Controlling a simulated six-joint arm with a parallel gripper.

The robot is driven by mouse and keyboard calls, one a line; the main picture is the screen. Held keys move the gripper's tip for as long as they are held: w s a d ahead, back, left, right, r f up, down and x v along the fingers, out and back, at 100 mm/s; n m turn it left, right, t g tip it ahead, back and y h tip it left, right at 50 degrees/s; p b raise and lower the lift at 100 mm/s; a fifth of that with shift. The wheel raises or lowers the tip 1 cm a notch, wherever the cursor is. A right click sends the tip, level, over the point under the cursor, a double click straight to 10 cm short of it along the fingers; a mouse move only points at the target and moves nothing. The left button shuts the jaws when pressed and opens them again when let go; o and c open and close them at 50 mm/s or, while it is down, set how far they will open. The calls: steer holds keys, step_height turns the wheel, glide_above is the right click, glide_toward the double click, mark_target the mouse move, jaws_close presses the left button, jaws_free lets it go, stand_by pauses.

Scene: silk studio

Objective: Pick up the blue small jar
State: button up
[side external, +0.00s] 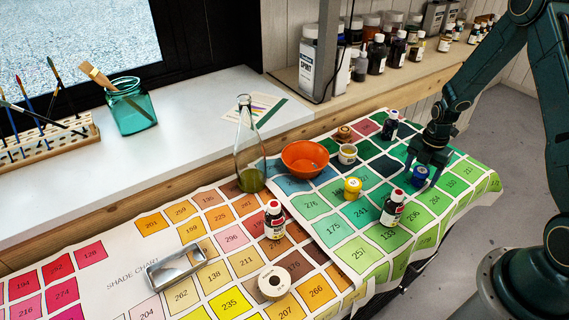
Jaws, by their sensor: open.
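The blue small jar (420,175) stands on the green part of the shade chart, at the right of the side external view. My gripper (426,172) is directly over and around it, pointing down, with its fingers open. The fingers partly hide the jar's upper part. I cannot tell whether either finger touches it.
A yellow small jar (352,188) and a dark bottle (392,207) stand left of the blue jar. Another dark bottle (390,126) stands behind. The chart's right side is clear.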

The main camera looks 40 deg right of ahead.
mark_target(422, 170)
steer(key=c, duration=1.1)
steer(key=shift+r, duration=0.1)
step_height(422, 170, up, 20)
stand_by(0.5)
stand_by(0.4)
